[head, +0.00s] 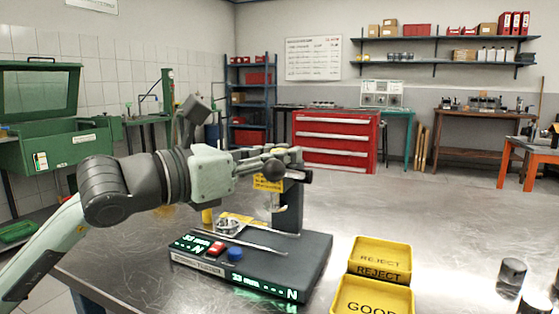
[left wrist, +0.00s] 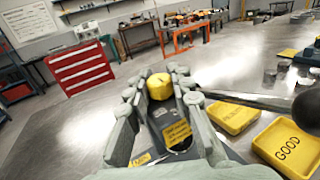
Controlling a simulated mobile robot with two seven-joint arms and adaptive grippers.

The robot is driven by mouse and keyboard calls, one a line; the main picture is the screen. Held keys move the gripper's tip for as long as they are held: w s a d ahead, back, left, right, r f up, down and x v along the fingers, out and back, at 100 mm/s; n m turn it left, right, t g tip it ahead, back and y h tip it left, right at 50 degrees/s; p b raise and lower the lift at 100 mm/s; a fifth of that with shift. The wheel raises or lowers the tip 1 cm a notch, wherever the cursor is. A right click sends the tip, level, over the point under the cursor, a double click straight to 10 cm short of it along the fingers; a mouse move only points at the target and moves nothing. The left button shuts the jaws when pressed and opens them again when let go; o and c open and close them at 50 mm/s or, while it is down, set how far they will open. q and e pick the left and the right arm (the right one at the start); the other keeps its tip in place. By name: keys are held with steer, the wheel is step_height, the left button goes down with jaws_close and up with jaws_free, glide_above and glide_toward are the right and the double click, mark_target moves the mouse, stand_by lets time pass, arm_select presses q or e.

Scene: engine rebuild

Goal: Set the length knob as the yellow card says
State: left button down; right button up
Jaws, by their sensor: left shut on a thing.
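The tester (head: 305,262) has a dark base and a column on the table. Green displays (head: 196,243) glow on its base; one seems to read 38 mm, the rest are hard to read. A yellow card (head: 268,183) hangs by the column top and also shows in the left wrist view (left wrist: 176,133); its text is too small to read. My left gripper (head: 285,160) is at the column top. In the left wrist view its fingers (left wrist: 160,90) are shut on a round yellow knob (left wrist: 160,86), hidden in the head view. My right gripper is not in view.
A red button (head: 215,248) and a blue button (head: 236,254) are on the base. Yellow REJECT (head: 380,256) and GOOD (head: 372,298) trays stand to the right. A lever with a dark ball (left wrist: 306,110) reaches out right in the left wrist view. Dark cylinders (head: 512,273) stand far right.

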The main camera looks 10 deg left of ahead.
arm_select(q)
steer(key=shift+f, duration=0.15)
steer(key=c, duration=1.3)
jaws_free()
steer(key=v, duration=0.7)
steer(key=shift+s+a, duration=0.15)
steer(key=shift+s, duration=0.05)
